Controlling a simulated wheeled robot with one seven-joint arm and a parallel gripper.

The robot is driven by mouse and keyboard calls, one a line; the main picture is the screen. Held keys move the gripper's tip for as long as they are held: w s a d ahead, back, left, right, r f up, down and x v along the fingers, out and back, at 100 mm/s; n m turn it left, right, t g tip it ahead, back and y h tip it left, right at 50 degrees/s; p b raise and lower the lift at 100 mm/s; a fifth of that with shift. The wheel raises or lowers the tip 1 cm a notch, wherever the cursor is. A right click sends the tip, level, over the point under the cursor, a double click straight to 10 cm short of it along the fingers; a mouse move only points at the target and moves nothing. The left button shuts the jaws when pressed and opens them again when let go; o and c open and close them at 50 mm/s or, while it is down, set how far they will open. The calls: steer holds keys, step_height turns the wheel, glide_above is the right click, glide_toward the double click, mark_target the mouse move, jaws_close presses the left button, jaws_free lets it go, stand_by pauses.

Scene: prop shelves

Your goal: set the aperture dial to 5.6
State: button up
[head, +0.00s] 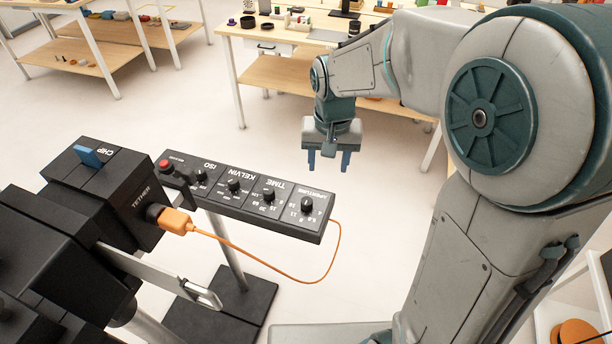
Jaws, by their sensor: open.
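The aperture dial (307,203) is a small black knob at the right end of a long black control panel (284,228). White numbers ring it, but they are too small to read its setting surely. The panel also carries dials labelled TIME (268,195), KELVIN (234,185) and ISO (201,174). My gripper (328,166) hangs in the air above and behind the panel's right end, fingers pointing down. It is open and empty, apart from the dial.
A red button (164,163) sits at the panel's left end. An orange cable (240,247) runs from the tether box (140,205) to under the panel's right end. A blue card (88,156) stands in the chip slot. Prop tables (283,70) stand behind, with clear floor between.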

mark_target(307, 201)
steer(key=w+a+f, duration=0.4)
steer(key=a+f, duration=0.1)
steer(key=shift+g, duration=0.4)
steer(key=f, duration=0.4)
steer(key=f+p, duration=0.1)
steer(key=f, duration=0.8)
steer(key=shift+s+d+p, duration=0.2)
steer(key=shift+d+p, duration=0.1)
steer(key=shift+p, duration=0.1)
steer(key=c, duration=1)
